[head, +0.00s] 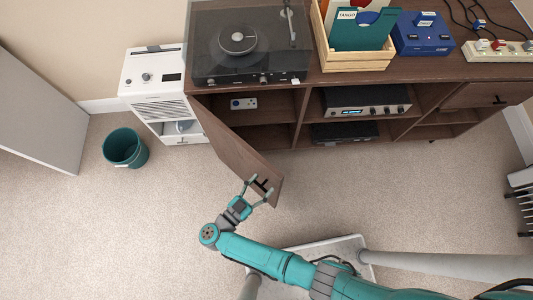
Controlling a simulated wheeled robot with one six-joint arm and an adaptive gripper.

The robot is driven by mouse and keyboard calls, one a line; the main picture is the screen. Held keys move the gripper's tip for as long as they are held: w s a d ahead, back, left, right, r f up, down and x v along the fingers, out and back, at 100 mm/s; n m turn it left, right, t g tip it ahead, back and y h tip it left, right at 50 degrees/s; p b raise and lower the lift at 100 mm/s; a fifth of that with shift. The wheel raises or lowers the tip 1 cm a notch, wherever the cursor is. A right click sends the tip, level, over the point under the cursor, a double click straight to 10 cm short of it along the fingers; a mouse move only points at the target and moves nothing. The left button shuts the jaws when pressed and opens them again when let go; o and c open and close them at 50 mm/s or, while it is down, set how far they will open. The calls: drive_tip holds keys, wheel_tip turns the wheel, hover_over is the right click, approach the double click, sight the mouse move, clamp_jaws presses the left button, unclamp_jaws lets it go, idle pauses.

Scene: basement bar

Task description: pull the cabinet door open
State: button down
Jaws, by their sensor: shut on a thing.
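The brown wooden cabinet (440,75) stands along the back wall. Its left door (232,150) is hinged at the left and stands well open, swung out toward me, showing the compartment behind it. A small black handle (262,184) sits near the door's free end. My gripper (259,190) is at that handle, its fingers on either side of it and shut on it. The exact contact at the fingertips is too small to make out.
A teal bin (125,148) and a white appliance (155,90) stand left of the door. A turntable (249,45), a record crate (352,50), a blue box (421,35) and a power strip (497,50) are on top. Carpet right of the door is clear.

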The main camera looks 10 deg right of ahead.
sight(267, 171)
drive_tip(key=shift+s+a, duration=0.15)
drive_tip(key=shift+a, duration=0.2)
drive_tip(key=shift+c, duration=1.2)
unclamp_jaws()
wheel_tip(267, 171, up, 10)
drive_tip(key=shift+r, duration=0.1)
